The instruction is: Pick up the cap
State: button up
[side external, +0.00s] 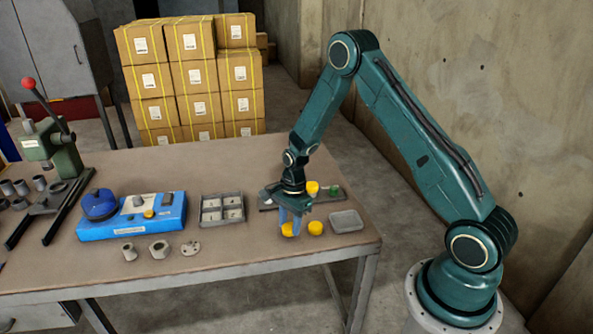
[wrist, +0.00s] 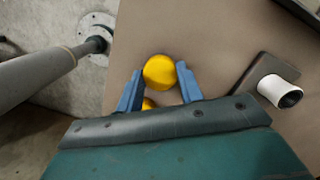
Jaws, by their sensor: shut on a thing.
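My gripper (side external: 290,228) points down over the right part of the table, its blue fingers shut on a yellow cap (side external: 287,230). In the wrist view the round yellow cap (wrist: 159,72) sits between the fingertips of my gripper (wrist: 160,70). A second yellow piece (wrist: 148,103) shows partly behind the gripper body there. In the side view another yellow cap (side external: 315,228) lies on the table just right of the fingers. I cannot tell whether the held cap touches the table.
A yellow piece (side external: 312,187) and a green one (side external: 334,191) stand on a dark plate behind my gripper. A grey tray (side external: 346,221) is to the right, a divided tray (side external: 222,209) to the left. A blue box (side external: 130,218) and a lever press (side external: 55,150) stand further left.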

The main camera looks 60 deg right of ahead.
aim_at(289, 223)
notch_tip(289, 223, up, 19)
dwell(0.6)
jog(key=shift+f, duration=0.1)
dwell(0.4)
jog(key=w+d+f+m, duration=0.3)
jog(key=w+d+f, duration=0.1)
jog(key=d, duration=0.2)
jog(key=w+d+f+m, duration=0.3)
jog(key=w+d+f, duration=0.1)
jog(key=d, duration=0.3)
jog(key=shift+w+f+m+t, duration=0.15)
jog(key=shift+f+m+t, duration=0.25)
jog(key=shift+f, duration=0.1)
jog(key=shift+f, duration=0.15)
jog(key=shift+f, duration=2.6)
jog(key=shift+f, duration=0.75)
dwell(0.8)
